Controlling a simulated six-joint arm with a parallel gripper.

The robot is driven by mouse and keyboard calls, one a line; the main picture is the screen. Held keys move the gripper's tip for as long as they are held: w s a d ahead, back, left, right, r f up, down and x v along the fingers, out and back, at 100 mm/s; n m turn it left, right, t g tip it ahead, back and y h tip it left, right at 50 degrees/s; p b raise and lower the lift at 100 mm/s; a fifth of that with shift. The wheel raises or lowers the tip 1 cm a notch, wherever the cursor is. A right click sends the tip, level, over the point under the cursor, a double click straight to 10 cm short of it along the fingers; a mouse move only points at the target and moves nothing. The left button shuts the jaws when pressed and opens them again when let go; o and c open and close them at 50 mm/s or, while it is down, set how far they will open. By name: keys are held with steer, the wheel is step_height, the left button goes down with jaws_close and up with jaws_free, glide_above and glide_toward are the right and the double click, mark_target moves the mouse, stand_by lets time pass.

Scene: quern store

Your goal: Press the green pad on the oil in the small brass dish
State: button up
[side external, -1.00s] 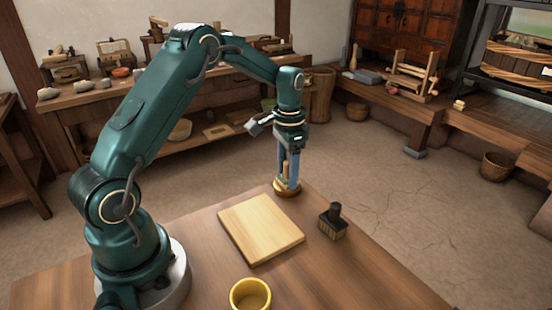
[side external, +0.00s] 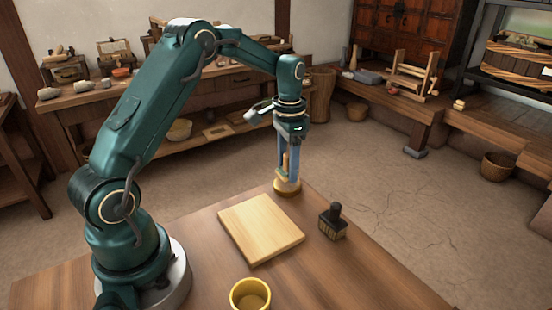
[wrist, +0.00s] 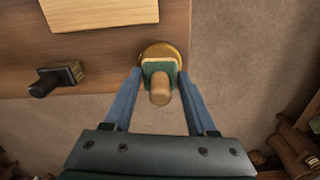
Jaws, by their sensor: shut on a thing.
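The small brass dish (side external: 288,190) stands at the far corner of the table; in the wrist view its golden rim (wrist: 150,48) shows behind the pad. The green pad (wrist: 153,67) is a squarish block on a pale wooden handle (wrist: 160,90).
A pale wooden board (side external: 262,230) lies left of the dish. A black-handled brush or stamp (side external: 333,222) stands to the right of the board. A yellow cup (side external: 250,296) is at the front. The table edge runs close by the dish.

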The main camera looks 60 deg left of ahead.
mark_target(288, 154)
steer(key=shift+r, duration=2.4)
steer(key=shift+d+r, duration=0.1)
steer(key=shift+w+d+r, duration=0.15)
steer(key=shift+r, duration=0.15)
steer(key=s+d+r+n, duration=0.1)
steer(key=s+d+r, duration=0.6)
steer(key=s, duration=0.2)
steer(key=shift+s+d+r+n, duration=0.15)
steer(key=shift+s+d+n, duration=0.2)
steer(key=shift+n, duration=0.05)
